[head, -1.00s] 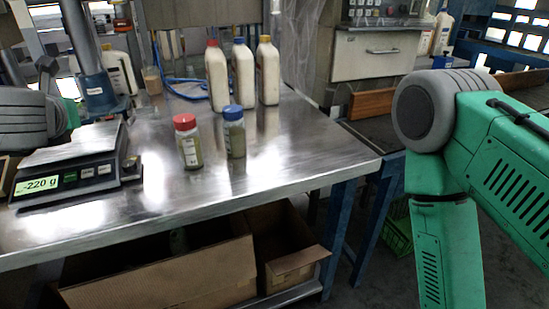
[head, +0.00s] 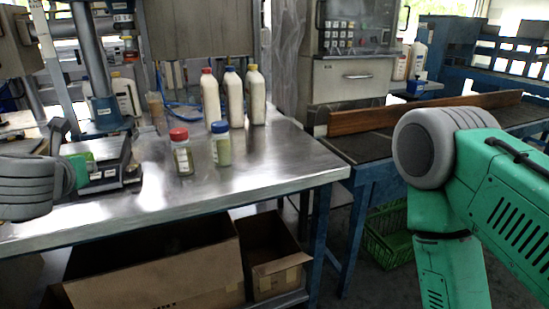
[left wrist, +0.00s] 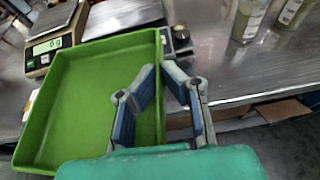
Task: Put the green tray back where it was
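The green tray (left wrist: 85,105) is in the left wrist view, tilted in the picture and empty. My left gripper (left wrist: 160,70) has its fingertips together on the tray's right wall and holds it in front of the table. The tray does not show in the head view, where only part of my left arm is at the left edge. My right arm is at the right of the head view, its lower part hanging down. My right gripper is out of frame.
The metal table (head: 240,180) bears a red-capped jar (head: 181,152), a blue-capped jar (head: 221,144) and several white bottles (head: 233,97). A scale reading 0 g (left wrist: 52,42) stands beyond the tray. Cardboard boxes (head: 165,285) sit below. A green crate (head: 388,235) stands under the right-hand table.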

